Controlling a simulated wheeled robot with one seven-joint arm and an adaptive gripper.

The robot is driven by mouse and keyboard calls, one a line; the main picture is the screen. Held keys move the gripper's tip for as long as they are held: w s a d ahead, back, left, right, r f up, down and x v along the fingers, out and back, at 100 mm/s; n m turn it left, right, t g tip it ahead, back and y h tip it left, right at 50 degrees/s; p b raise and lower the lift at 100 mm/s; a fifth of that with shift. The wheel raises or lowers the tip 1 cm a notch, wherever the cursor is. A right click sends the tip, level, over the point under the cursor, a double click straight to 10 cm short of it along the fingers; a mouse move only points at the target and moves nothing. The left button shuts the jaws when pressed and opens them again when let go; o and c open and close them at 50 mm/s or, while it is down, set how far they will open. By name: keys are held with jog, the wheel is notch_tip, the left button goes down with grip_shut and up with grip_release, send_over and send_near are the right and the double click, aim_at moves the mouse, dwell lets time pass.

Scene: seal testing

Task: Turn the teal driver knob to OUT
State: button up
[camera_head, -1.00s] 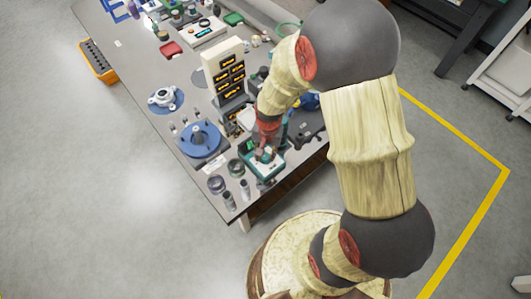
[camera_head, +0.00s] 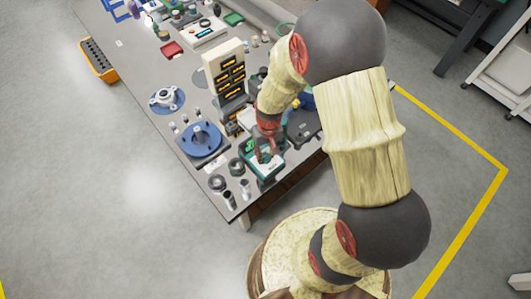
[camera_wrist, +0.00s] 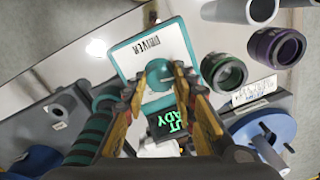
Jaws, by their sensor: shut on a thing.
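The driver is a teal box with a white top plate (camera_wrist: 148,47) marked "DRIVER" in the wrist view. Its round teal knob (camera_wrist: 158,72) stands on that plate. My gripper (camera_wrist: 165,72) is shut on the knob, with one fingertip at each side. Part of the knob is hidden by the fingers, and I cannot read which setting it is at. A small display with green letters ending in "ADY" (camera_wrist: 167,122) shows between the fingers. In the head view the driver (camera_head: 265,172) is at the table's near corner, under my gripper (camera_head: 265,155).
A green ring (camera_wrist: 223,72) and a purple ring (camera_wrist: 277,46) stand right of the driver in the wrist view. A teal-and-black ribbed handle (camera_wrist: 90,138) is close at left. A blue flanged fixture (camera_head: 201,140) and a display tower (camera_head: 224,75) stand farther back.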

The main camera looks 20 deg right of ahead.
aim_at(267, 155)
dwell(0.4)
jog(key=o, duration=1.2)
jog(key=shift+c, duration=0.2)
notch_tip(267, 155, up, 12)
jog(key=shift+d, duration=0.25)
